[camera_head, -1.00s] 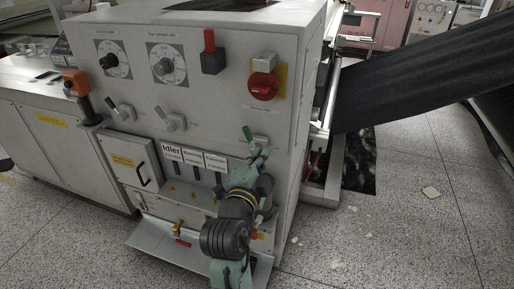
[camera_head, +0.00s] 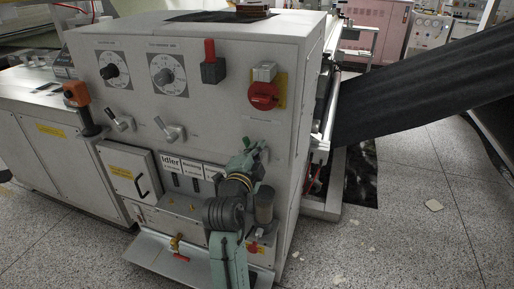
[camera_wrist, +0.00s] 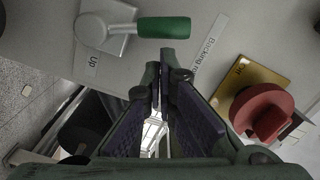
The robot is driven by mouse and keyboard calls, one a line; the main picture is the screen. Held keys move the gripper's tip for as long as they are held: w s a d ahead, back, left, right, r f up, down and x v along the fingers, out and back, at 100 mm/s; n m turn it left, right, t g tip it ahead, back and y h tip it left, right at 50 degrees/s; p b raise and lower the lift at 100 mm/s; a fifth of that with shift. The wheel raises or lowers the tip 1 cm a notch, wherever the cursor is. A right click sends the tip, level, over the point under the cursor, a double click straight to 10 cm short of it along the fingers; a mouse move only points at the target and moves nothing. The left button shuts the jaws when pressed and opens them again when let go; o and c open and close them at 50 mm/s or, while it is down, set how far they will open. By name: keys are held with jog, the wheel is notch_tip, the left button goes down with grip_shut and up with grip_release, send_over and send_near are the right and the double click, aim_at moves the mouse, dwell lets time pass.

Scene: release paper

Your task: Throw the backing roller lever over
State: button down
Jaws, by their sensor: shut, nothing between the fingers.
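The backing roller lever (camera_wrist: 163,27) has a green grip on a grey round hub and square plate, in the upper left of the wrist view. Its grip points right in that view, beside a label starting "Backing". A small "Up" label sits near the hub. My gripper (camera_wrist: 159,72) has its fingers together and empty, with the tips just below the grip in the picture; contact cannot be told.
A red rotary switch (camera_head: 263,95) on a yellow plate is above my gripper; it also shows in the wrist view (camera_wrist: 262,112). Two grey levers (camera_head: 172,130) and dials are to the left. A dark sheet (camera_head: 420,95) runs off to the right. Floor at right is mostly clear.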

jog(key=shift+w+a+f+n+b, duration=0.1)
jog(key=shift+w+a+n+b, duration=0.15)
jog(key=shift+a+b, duration=0.3)
jog(key=shift+w+a+f+n+b, duration=0.1)
jog(key=shift+a+n+b, duration=0.2)
jog(key=shift+b, duration=0.35)
jog(key=shift+a, duration=0.1)
jog(key=shift+r, duration=0.1)
